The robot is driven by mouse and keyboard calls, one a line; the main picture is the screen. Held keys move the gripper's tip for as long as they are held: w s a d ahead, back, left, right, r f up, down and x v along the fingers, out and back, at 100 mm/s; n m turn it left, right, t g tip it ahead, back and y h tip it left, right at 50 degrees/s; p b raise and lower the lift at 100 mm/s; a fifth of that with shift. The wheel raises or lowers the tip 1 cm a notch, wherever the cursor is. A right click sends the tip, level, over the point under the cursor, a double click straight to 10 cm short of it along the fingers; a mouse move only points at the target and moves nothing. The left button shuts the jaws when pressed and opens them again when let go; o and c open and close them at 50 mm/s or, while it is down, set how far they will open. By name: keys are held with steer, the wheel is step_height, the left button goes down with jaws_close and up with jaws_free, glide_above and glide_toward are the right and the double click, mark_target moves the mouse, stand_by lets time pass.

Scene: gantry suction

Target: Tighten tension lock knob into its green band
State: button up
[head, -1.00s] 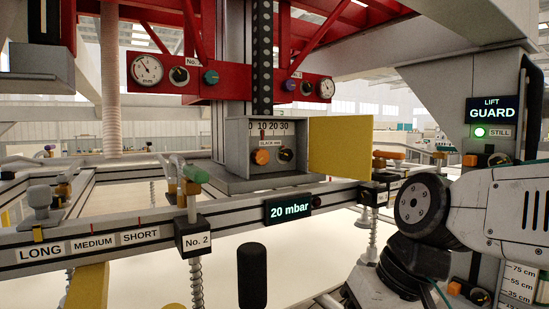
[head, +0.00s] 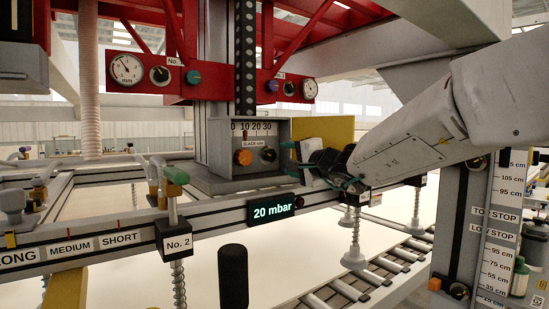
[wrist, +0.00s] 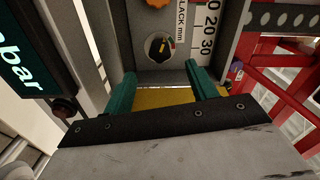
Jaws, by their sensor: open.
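The tension lock knob appears to be the small black knob (head: 268,154) on the grey slack box (head: 285,135), right of an orange knob (head: 243,157). In the wrist view the black knob (wrist: 158,47) lies ahead, between the lines of my two green fingers. A small arc with green and red parts (wrist: 171,43) runs beside it; its pointer setting is too small to read surely. My gripper (wrist: 160,76) is open and empty, with its fingertips short of the knob. In the head view my gripper (head: 293,156) is just right of the box.
A yellow panel (head: 330,130) stands at the box's right side, close to my gripper. The beam with the 20 mbar display (head: 271,208) runs below. The red frame (head: 205,80) with gauges is above. A roller conveyor (head: 365,280) lies lower right.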

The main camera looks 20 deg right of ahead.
mark_target(272, 156)
steer(key=x, duration=0.7)
steer(key=shift+w, duration=0.25)
steer(key=c, duration=1)
